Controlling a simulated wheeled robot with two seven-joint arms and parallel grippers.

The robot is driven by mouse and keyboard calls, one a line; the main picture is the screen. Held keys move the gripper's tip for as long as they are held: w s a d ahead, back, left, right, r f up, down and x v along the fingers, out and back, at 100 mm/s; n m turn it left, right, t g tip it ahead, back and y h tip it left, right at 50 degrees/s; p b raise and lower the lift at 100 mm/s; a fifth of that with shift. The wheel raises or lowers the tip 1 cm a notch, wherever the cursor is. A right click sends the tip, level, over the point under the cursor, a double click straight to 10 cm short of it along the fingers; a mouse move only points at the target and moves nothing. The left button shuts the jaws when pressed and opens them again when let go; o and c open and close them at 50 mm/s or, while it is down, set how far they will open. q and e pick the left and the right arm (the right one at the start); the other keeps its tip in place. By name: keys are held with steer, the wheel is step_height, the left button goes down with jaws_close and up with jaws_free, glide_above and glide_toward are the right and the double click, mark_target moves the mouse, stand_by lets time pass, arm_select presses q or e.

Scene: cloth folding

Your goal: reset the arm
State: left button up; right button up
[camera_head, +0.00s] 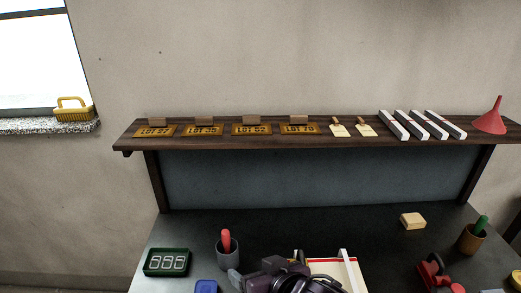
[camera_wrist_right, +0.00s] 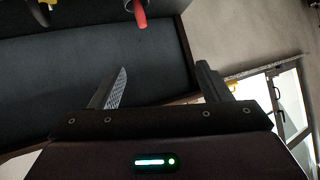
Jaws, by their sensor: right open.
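My right gripper (camera_head: 252,274) shows at the bottom middle of the head view as a dark purple and grey shape over the dark workbench (camera_head: 330,232). In the right wrist view the two fingers of the right gripper (camera_wrist_right: 161,68) stand wide apart with nothing between them. Dark surface lies beyond them, with part of a window to the right. My left gripper shows in neither view.
A pale block (camera_head: 413,221) and a brown cup (camera_head: 471,239) are at the right. A shelf (camera_head: 230,143) holds lot plates, white bars and a red funnel (camera_head: 492,118).

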steer(key=s+d+f+m+g+h, duration=0.1)
steer(key=s+d+f+g+h, duration=0.1)
steer(key=s+d+f, duration=0.35)
steer(key=s+d+f+g+h, duration=0.2)
steer(key=d+f, duration=0.1)
steer(key=d, duration=0.5)
steer(key=s+d+f+m+g+h, duration=0.1)
steer(key=s+d+f+g+h, duration=0.1)
steer(key=s+d+f, duration=0.4)
step_height(320, 180, down, 32)
steer(key=g+b, duration=0.1)
steer(key=b, duration=0.3)
steer(key=s+d+f+b, duration=0.2)
steer(key=s+f, duration=0.7)
steer(key=f, duration=0.2)
steer(key=s+d+f+g+b, duration=0.1)
steer(key=s+d+f, duration=0.1)
steer(key=s+f, duration=0.8)
steer(key=shift+f+n+b, duration=0.3)
steer(key=shift+f+b, duration=0.05)
steer(key=shift+f, duration=0.25)
steer(key=shift+s+d, duration=0.1)
